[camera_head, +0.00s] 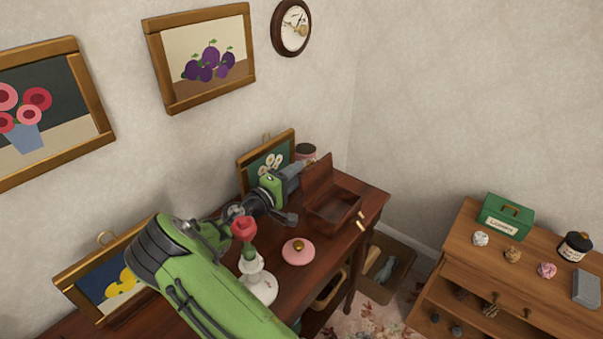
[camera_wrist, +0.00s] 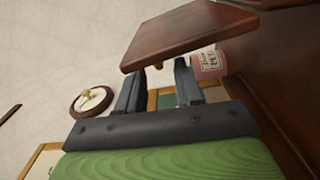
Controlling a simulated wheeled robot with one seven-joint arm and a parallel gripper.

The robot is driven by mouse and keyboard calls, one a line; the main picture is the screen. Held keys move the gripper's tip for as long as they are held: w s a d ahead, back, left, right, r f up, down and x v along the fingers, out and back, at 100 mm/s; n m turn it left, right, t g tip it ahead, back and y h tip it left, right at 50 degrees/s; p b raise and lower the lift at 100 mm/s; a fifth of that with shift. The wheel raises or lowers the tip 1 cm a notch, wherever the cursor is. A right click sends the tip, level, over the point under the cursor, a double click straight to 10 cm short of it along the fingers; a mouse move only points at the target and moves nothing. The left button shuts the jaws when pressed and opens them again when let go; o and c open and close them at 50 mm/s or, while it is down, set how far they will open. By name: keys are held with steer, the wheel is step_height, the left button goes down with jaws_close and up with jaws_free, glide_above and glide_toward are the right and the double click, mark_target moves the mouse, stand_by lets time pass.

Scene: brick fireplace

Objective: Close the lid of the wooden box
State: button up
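The wooden box (camera_head: 345,221) is dark reddish brown and stands near the right end of the dark wooden table. Its lid (camera_head: 318,178) is raised, upright at the box's left side. In the wrist view the lid (camera_wrist: 185,35) is a broad brown panel just past my fingertips. My gripper (camera_head: 298,168) is on the left, outer side of the lid, close to it; I cannot tell whether it touches. In the wrist view my gripper (camera_wrist: 160,70) has its two fingers apart with nothing between them.
A pink jar (camera_wrist: 208,64) and a framed flower picture (camera_head: 268,160) stand behind my gripper. A wooden shelf unit (camera_head: 470,248) stands apart at right.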

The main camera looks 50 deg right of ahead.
steer(key=shift+w+d, duration=0.15)
steer(key=shift+d, duration=1.25)
jaws_close()
